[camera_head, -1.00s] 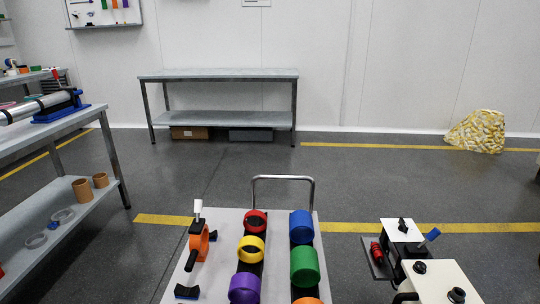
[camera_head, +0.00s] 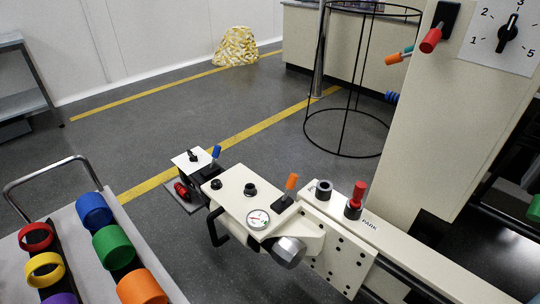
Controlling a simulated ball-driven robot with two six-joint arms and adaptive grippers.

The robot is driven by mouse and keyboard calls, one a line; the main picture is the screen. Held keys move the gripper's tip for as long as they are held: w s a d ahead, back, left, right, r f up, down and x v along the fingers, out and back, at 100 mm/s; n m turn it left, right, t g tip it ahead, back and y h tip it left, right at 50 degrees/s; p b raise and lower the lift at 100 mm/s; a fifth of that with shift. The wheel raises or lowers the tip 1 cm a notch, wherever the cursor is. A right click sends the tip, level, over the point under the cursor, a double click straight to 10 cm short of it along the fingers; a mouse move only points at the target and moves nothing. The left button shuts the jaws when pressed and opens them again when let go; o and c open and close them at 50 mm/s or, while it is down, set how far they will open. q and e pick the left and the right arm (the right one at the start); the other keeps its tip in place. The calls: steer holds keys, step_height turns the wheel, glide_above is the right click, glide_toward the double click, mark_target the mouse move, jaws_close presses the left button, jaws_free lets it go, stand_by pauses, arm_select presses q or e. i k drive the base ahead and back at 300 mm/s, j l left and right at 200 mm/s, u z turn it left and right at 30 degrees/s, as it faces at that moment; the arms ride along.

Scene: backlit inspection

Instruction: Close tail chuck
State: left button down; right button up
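A cream machine unit (camera_head: 232,190) stands at the middle of the view, with black knobs on top and a round dial gauge (camera_head: 257,218) at its front. A metal hex-shaped nose (camera_head: 288,252) points out below the gauge; it may be the tail chuck, but I cannot tell whether its jaws are open or shut. An orange-handled lever (camera_head: 289,186) stands up, tilted slightly, beside the gauge. A smaller cream block behind has a blue-handled lever (camera_head: 215,153). Neither of my grippers is in view.
A cart (camera_head: 160,267) with coloured rings, including a green ring (camera_head: 113,247), is at lower left. A red-topped knob (camera_head: 356,197) rises from the rail at right. A tall cream column (camera_head: 433,120) with a numbered dial (camera_head: 508,36) stands at right. Open floor lies behind.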

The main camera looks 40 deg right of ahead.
mark_target(253, 210)
steer(key=z, duration=0.75)
steer(key=j+z, duration=0.15)
steer(key=z, duration=0.25)
steer(key=j+z, duration=0.15)
steer(key=z, duration=0.3)
